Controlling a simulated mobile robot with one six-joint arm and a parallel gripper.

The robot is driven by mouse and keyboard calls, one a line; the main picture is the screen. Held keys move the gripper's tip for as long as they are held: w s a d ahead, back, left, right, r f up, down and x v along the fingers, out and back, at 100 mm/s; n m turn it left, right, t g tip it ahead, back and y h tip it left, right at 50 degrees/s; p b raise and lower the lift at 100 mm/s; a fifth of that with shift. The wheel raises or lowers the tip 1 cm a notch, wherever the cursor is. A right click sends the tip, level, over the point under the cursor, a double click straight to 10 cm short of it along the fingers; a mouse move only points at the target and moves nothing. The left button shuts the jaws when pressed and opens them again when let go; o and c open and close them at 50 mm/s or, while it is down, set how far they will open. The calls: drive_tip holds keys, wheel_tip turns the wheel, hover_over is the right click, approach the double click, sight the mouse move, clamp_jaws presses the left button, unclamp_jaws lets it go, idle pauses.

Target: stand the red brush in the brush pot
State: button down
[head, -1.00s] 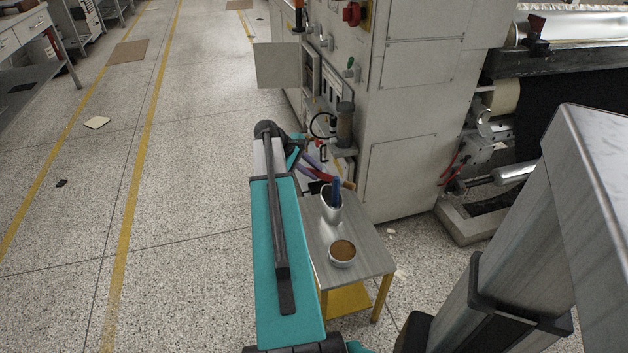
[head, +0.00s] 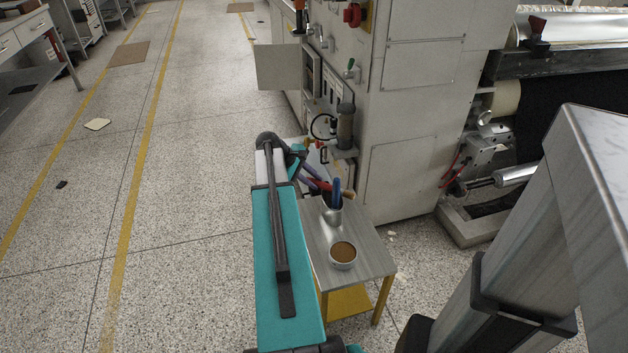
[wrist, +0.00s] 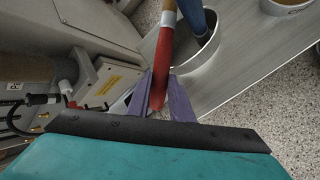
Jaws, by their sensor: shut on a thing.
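My gripper (wrist: 164,88) has purple fingers shut on the red brush (wrist: 163,55). The brush's red handle runs up the wrist view to a tan end at the top edge. The grey brush pot (wrist: 208,55) is just beside it, with a blue brush (wrist: 192,16) standing in it. In the head view, the pot (head: 331,215) stands on a small table. The brush lies roughly level, its brown end (head: 348,195) reaching across the pot's mouth region behind the blue brush (head: 336,190). I cannot tell whether it touches the pot.
The small grey table (head: 370,262) on yellow legs also holds a bowl with brown contents (head: 343,254) nearer me. A large machine cabinet (head: 415,120) stands close behind and right. A dark cylinder fitting (head: 345,128) juts near my wrist.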

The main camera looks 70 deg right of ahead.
drive_tip(key=shift+f, duration=0.35)
drive_tip(key=c, duration=1.6)
unclamp_jaws()
drive_tip(key=shift+r, duration=0.4)
drive_tip(key=p+v, duration=0.1)
drive_tip(key=v, duration=1.1)
drive_tip(key=shift+p, duration=0.4)
